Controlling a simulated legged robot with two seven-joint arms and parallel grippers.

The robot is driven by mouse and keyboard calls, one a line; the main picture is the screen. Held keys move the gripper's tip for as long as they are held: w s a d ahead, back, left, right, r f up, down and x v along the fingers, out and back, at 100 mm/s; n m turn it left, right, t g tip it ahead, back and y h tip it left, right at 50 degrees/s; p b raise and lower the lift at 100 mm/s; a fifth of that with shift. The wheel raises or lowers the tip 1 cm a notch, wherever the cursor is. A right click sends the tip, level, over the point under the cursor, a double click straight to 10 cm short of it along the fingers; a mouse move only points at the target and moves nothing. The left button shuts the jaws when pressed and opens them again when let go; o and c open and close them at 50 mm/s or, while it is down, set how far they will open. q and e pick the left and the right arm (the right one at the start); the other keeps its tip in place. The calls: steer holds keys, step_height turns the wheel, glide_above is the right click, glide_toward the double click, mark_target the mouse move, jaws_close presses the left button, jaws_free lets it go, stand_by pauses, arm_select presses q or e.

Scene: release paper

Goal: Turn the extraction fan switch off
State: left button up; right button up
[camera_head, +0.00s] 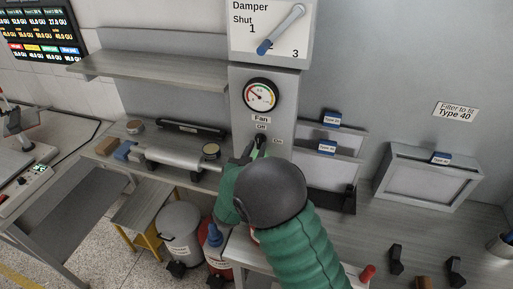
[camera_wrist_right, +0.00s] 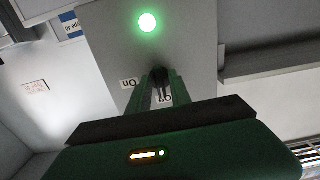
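The fan switch (camera_head: 261,139) is a dark knob on the grey panel (camera_head: 244,88), under a "Fan" label, with "Off" above it and "On" to its right. My right gripper (camera_head: 258,149) reaches up to it from below and partly hides it. In the right wrist view the picture is turned over, and the two green fingers (camera_wrist_right: 160,88) stand on either side of the black knob (camera_wrist_right: 160,76). Whether they press on it cannot be told. The knob seems to lie towards "Off", but it is partly hidden. A round green light (camera_wrist_right: 148,22) glows on the panel. My left gripper is not in view.
A gauge (camera_head: 261,95) and a damper lever (camera_head: 281,29) sit above the switch. Racks with blue-tagged filters (camera_head: 327,147) stand close on the right, and a metal cylinder (camera_head: 180,158) lies left. A framed filter (camera_head: 428,178) stands further right.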

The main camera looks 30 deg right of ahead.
steer(key=shift+o, duration=0.5)
steer(key=shift+r, duration=0.1)
steer(key=b+v, duration=0.4)
steer(key=v, duration=1.2)
steer(key=shift+s+a, duration=0.15)
steer(key=shift+a, duration=0.25)
